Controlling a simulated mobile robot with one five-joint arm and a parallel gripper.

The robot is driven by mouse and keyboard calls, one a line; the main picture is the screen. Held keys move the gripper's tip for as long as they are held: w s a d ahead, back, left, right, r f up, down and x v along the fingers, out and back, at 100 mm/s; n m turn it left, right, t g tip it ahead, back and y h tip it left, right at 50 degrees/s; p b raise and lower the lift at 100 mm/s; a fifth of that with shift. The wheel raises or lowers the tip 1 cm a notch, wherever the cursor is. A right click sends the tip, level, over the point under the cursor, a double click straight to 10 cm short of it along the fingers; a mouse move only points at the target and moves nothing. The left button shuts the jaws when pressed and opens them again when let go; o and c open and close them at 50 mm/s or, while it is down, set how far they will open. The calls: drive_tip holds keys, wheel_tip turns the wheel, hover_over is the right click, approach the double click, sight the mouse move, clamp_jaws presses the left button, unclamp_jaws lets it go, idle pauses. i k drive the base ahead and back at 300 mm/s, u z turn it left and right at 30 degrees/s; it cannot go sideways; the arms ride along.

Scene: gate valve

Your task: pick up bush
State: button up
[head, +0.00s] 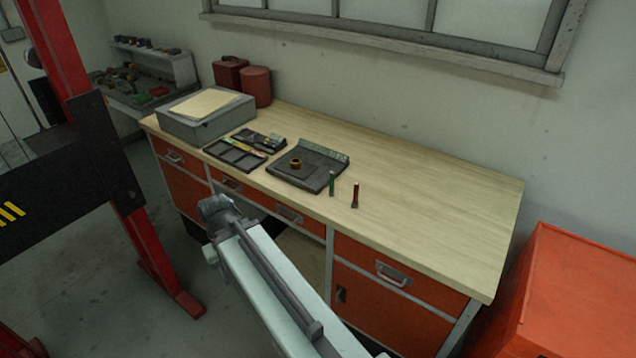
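A small brass-coloured ring, which looks like the bush (296,163), sits on the dark grey tray (312,181) near the front edge of the workbench. My arm reaches in from the bottom of the head view. My gripper (213,203) is at its far end, in front of the bench drawers, left of the bush and apart from it. The gripper is small and dark here, and its fingers cannot be made out clearly.
The wooden workbench (430,208) is clear on its right side. A green (332,184) and a red upright tool (355,195) stand by the tray. A compartment tray (234,155) and a grey box (205,123) are left. A red post (150,250) stands at left.

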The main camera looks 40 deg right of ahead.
sight(296, 164)
drive_tip(key=u, duration=0.1)
drive_tip(key=k, duration=0.4)
drive_tip(key=z, duration=0.35)
drive_tip(key=i, duration=1.75)
drive_tip(key=u, duration=0.7)
drive_tip(key=k, duration=0.4)
drive_tip(key=u, duration=0.35)
drive_tip(key=i, duration=0.4)
drive_tip(key=z, duration=0.2)
